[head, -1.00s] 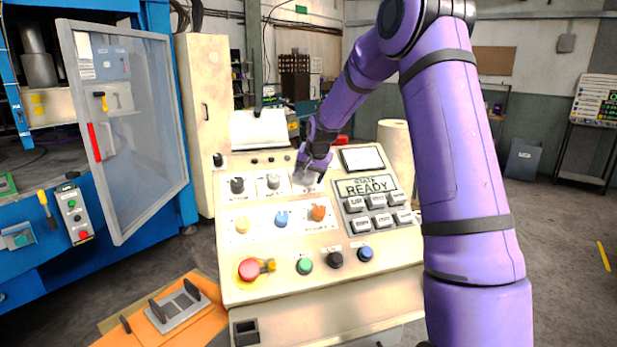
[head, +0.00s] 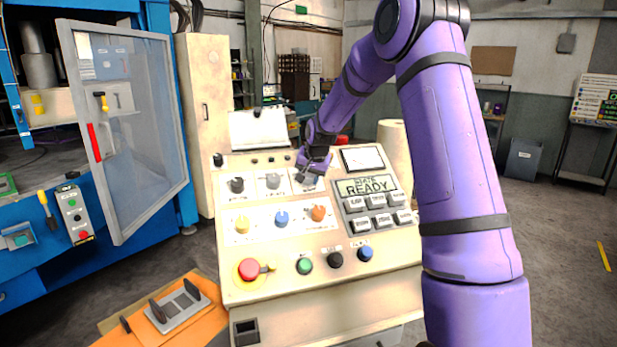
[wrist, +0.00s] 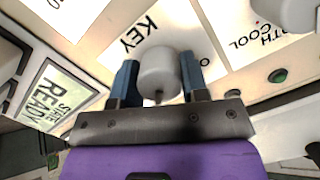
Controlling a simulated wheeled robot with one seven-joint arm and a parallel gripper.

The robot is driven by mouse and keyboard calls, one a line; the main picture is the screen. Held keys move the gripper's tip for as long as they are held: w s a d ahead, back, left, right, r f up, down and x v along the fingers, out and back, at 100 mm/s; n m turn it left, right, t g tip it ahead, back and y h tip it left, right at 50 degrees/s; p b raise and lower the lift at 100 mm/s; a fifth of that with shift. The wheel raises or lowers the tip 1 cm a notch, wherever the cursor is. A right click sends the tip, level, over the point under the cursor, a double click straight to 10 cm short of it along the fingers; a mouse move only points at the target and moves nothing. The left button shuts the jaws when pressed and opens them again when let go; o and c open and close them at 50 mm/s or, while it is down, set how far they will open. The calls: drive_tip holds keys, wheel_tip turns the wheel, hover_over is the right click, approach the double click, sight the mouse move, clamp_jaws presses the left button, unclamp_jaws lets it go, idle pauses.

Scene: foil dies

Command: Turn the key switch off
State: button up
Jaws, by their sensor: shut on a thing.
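The key switch (wrist: 160,72) is a pale grey round knob on a white plate lettered KEY, in the middle of the wrist view. My gripper (wrist: 160,82) has one blue-grey finger on each side of the knob and is shut on it. In the head view my gripper (head: 307,175) is at the top row of the sloped control panel (head: 330,285), right of a grey knob (head: 273,181). There it mostly hides the key switch. The turn position of the key switch cannot be told.
The STATE READY display (head: 366,186) and several grey buttons lie right of my gripper. Black knob (head: 237,185) and coloured knobs, including a blue one (head: 281,218), sit left and below. A red emergency button (head: 249,269) is lower left. A clear machine door (head: 130,130) stands open at left.

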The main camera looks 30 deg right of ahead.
drive_tip(key=n, duration=0.4)
drive_tip(key=shift+g+h, duration=0.3)
drive_tip(key=n, duration=0.4)
drive_tip(key=shift+h, duration=0.3)
drive_tip(key=n, duration=0.4)
drive_tip(key=shift+n+h, duration=0.4)
drive_tip(key=shift+n, duration=1.9)
drive_tip(key=shift+n+h, duration=0.3)
drive_tip(key=o, duration=0.9)
drive_tip(key=shift+o, duration=0.2)
